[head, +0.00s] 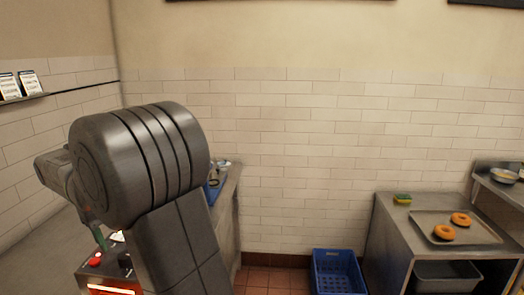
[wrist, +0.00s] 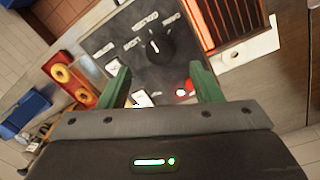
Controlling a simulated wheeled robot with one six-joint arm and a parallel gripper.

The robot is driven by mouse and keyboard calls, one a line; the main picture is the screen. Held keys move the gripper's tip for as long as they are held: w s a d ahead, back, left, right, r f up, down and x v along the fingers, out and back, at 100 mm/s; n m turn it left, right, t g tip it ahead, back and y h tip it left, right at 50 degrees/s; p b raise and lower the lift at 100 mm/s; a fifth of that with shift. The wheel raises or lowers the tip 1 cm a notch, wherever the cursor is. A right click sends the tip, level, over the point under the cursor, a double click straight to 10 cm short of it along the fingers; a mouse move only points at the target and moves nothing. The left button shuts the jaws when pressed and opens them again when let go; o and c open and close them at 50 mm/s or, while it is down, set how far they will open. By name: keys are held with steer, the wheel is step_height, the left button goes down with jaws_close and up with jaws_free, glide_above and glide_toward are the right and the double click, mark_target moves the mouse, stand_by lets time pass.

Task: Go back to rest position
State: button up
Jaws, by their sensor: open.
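In the wrist view my gripper (wrist: 160,90) has its two green fingers spread apart with nothing held between them. It is over a dark control panel with a black knob (wrist: 158,45), a pale switch (wrist: 140,99) and a red round button (wrist: 183,92). In the head view my arm covers most of the left side, and only part of the gripper (head: 92,222) shows below it, near the red button (head: 95,261).
A glowing heater (wrist: 193,20) adjoins the panel. A red tray (wrist: 52,66) holds bagels at left. In the head view, a blue crate (head: 338,272) stands on the floor, and a metal tray (head: 482,236) with two bagels lies on the right counter (head: 392,222) near a sponge (head: 402,199).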

steer(key=f, duration=0.6)
steer(key=shift+w+d+f, duration=0.1)
steer(key=shift+w+f, duration=0.1)
steer(key=m+b, duration=0.1)
steer(key=m, duration=0.4)
steer(key=shift+m, duration=0.4)
steer(key=m+b, duration=0.1)
steer(key=m, duration=0.4)
steer(key=shift+w+m+g+b, duration=0.1)
steer(key=shift+m+g+b, duration=0.2)
steer(key=shift+m+b, duration=0.1)
steer(key=shift+r+m, duration=0.3)
steer(key=shift+r, duration=0.05)
steer(key=r, duration=0.6)
steer(key=shift+a+r, duration=0.25)
steer(key=shift+r, duration=0.1)
